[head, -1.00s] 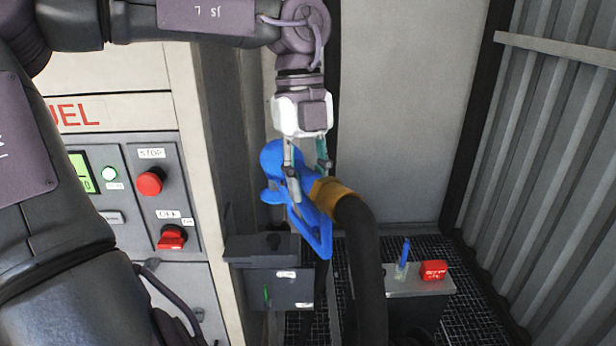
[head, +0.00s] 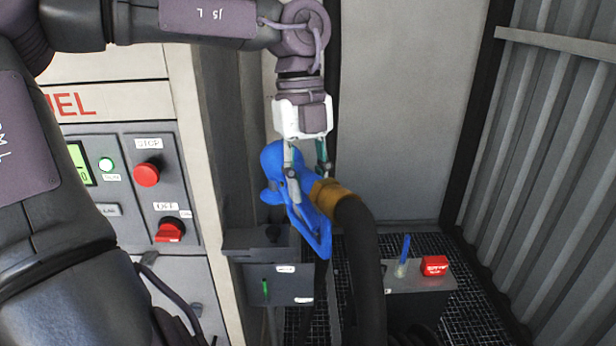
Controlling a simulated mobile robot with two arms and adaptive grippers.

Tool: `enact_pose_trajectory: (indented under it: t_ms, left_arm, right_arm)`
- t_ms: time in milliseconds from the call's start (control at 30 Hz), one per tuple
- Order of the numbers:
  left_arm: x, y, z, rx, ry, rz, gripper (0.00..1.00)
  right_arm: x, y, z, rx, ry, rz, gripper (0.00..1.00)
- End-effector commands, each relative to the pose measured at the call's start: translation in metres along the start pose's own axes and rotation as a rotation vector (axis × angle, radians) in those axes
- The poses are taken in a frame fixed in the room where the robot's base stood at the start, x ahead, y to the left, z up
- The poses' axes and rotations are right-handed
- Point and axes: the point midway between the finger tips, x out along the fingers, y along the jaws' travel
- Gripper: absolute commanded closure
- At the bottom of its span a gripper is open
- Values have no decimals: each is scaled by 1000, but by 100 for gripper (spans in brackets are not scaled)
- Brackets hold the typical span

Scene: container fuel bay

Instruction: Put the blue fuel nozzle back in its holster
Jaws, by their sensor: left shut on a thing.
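The blue fuel nozzle (head: 317,229) hangs in the air near the middle of the head view, with a brass-coloured collar (head: 331,197) and a thick black hose (head: 362,255) running down from it. My left gripper (head: 308,172) points down and is shut on the nozzle near its collar. A dark grey box (head: 277,284) with an open-looking top, small labels and a green mark is fixed by the cabinet below and left of the nozzle. It appears to be the holster. The nozzle partly covers its right side. My right gripper is not in view.
The fuel cabinet at left carries a red stop button (head: 146,174) and a red rotary switch (head: 170,231). A low grey box (head: 421,280) at right holds a blue item (head: 404,250) and a red block (head: 434,265). A corrugated wall (head: 560,170) bounds the right.

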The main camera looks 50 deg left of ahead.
Motion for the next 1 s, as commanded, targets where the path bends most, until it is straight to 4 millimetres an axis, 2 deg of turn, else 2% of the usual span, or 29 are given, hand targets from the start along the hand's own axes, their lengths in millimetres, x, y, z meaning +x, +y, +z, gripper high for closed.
enact_pose_trajectory:
  t_ms: [200, 667, 1000]
  left_arm:
    - [11, 0, 2, 0, -2, -2, 100]
    - [13, 0, 3, 0, -1, -2, 100]
    - [29, 0, 6, 0, -2, -2, 100]
  right_arm:
    - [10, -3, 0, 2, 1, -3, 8]
    - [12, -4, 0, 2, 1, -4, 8]
    - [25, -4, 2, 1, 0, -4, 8]
